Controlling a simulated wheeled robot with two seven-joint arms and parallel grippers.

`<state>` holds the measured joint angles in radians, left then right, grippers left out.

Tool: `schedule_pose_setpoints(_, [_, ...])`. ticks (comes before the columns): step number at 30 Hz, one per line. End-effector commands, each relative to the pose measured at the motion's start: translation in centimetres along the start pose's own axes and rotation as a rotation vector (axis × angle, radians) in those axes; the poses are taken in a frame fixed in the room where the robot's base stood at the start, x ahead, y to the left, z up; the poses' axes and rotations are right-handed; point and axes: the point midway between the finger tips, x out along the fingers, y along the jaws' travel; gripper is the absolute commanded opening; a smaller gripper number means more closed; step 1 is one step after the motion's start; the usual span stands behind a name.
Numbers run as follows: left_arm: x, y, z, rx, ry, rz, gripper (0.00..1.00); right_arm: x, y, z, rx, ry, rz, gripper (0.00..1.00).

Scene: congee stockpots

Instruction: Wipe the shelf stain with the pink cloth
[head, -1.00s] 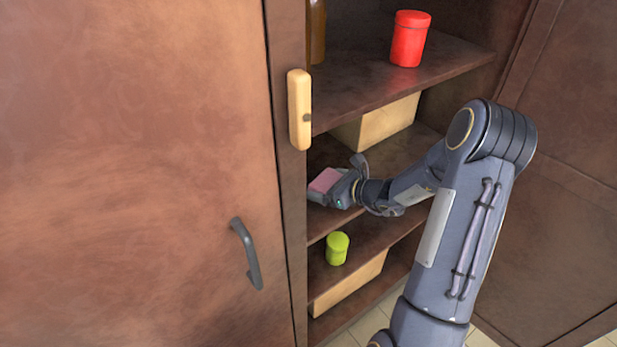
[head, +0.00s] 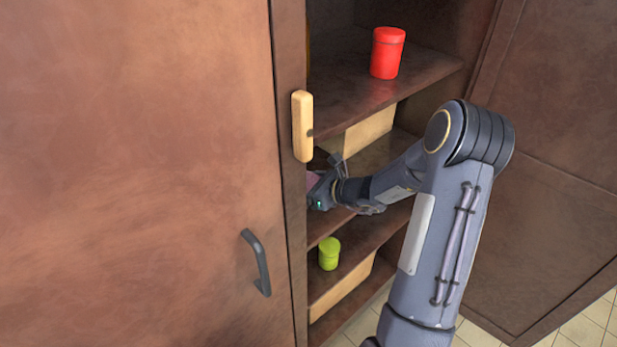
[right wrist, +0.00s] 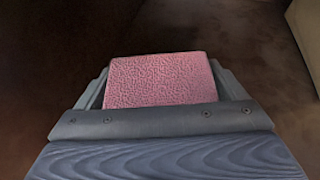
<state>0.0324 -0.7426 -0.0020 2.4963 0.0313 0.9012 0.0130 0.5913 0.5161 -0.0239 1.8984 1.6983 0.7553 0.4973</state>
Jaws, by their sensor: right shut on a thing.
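The pink cloth (right wrist: 160,80) is a folded, textured block between the fingers of my right gripper (right wrist: 160,95) in the right wrist view. In the head view only a sliver of the cloth (head: 312,181) shows beside the cabinet's upright edge. My right gripper (head: 322,190) is shut on the cloth, inside the cabinet over the middle shelf (head: 372,157). The cabinet's left door hides part of the gripper and the left end of that shelf. I cannot make out a stain in either view. My left gripper is not in view.
A red canister (head: 387,53) stands on the upper shelf (head: 345,88). A green canister (head: 329,254) stands on a lower shelf. A tan box (head: 370,132) sits at the back of the middle shelf. The left door (head: 140,180) is closed and the right door (head: 545,150) stands open.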

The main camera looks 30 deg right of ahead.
Motion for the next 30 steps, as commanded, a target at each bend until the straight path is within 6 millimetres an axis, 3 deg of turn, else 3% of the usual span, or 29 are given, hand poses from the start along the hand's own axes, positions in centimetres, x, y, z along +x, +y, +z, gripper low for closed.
schedule_pose_setpoints(10, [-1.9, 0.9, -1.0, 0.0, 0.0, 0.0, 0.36, -1.0, 0.0, 3.0, -0.003, -0.001, 0.006, 0.72])
schedule_pose_setpoints(30, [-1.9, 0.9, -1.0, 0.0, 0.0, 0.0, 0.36, -1.1, 0.0, 3.0, -0.002, 0.0, 0.007, 0.72])
